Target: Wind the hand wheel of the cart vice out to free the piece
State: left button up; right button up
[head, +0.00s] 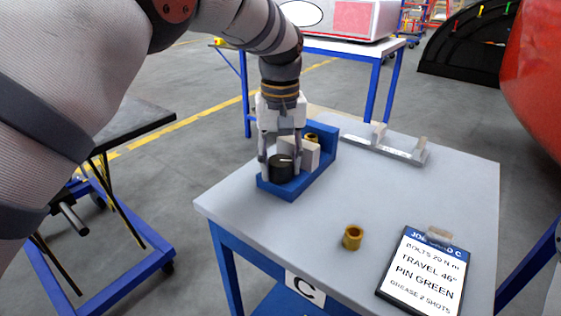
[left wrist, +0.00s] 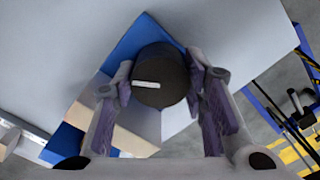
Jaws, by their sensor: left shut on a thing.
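The cart vice (head: 322,149) is a blue block with pale jaws (head: 311,153) on the grey cart top. Its hand wheel (head: 281,168) is a black knob with a white mark, at the vice's near end. My left gripper (head: 281,165) points down over the wheel with a finger on each side, shut on it. The left wrist view shows the wheel (left wrist: 160,75) between the fingertips, its white mark lying nearly level. A brass-coloured piece (head: 311,138) shows partly behind the pale jaws; how firmly it is held cannot be seen. My right gripper is not in view.
A loose brass bushing (head: 352,237) stands on the cart top (head: 400,190). A job card (head: 424,272) lies at the front right, and a grey rack (head: 385,146) at the back. A blue-framed cart (head: 110,220) stands on the left.

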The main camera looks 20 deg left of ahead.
pick_arm(q)
jog(key=n, duration=0.4)
jog(key=shift+f+n, duration=0.1)
jog(key=shift+n, duration=0.2)
jog(key=n, duration=0.3)
jog(key=shift+a+r, duration=0.15)
jog(key=shift+r, duration=0.05)
dwell(0.9)
